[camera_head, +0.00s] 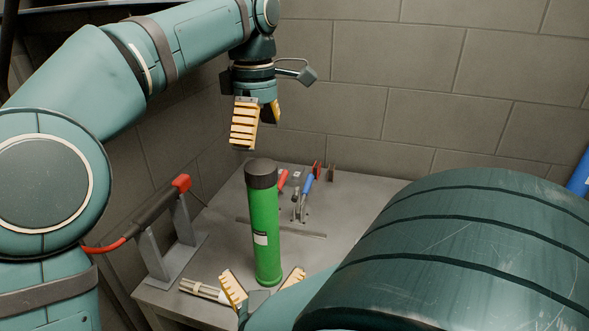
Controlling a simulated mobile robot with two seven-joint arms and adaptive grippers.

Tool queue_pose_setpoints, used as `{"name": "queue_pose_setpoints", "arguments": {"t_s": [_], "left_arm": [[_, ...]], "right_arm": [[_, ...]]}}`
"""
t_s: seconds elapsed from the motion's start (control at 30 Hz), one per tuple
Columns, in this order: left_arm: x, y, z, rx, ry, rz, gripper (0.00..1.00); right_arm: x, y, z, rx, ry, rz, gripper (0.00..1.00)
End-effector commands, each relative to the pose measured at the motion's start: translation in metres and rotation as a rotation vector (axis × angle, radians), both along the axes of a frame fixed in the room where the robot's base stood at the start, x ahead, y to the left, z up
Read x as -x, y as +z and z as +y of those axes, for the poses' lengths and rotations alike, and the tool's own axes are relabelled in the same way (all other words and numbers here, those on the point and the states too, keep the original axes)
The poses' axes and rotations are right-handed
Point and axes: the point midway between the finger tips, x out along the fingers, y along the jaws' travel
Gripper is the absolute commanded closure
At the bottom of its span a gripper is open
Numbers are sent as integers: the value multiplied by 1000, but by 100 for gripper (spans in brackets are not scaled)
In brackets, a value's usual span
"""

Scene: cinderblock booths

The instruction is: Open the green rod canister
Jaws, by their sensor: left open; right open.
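The green rod canister (265,232) stands upright on the grey table, with a dark cap (261,173) on its top and a small white label on its side. My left gripper (256,126) is open and empty, pointing down just above the cap and apart from it. My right gripper (263,283) is open at the foot of the canister, one yellow finger to each side of it in the picture. I cannot tell whether its fingers touch the canister. My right arm hides the front right of the table.
A torch-like tool (160,205) with a red tip rests on a metal stand at the left. Pale rods (203,289) lie near the front. Red-handled and blue-handled pliers (305,190) stand behind the canister. A thin bar (300,231) lies on the table (335,205). A block wall closes the back.

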Motion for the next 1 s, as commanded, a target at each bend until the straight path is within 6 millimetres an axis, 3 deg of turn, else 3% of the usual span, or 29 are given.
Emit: {"name": "queue_pose_setpoints", "arguments": {"t_s": [0.17,0.7,1.0], "left_arm": [[0,0,0,0,0,0,6],[0,-1,0,0,-1,0,6],[0,-1,0,0,-1,0,6]], "right_arm": [[-18,0,2,-1,-4,-1,4],[-110,0,16,1,-2,-1,4],[-134,-1,20,1,-1,0,4]]}}
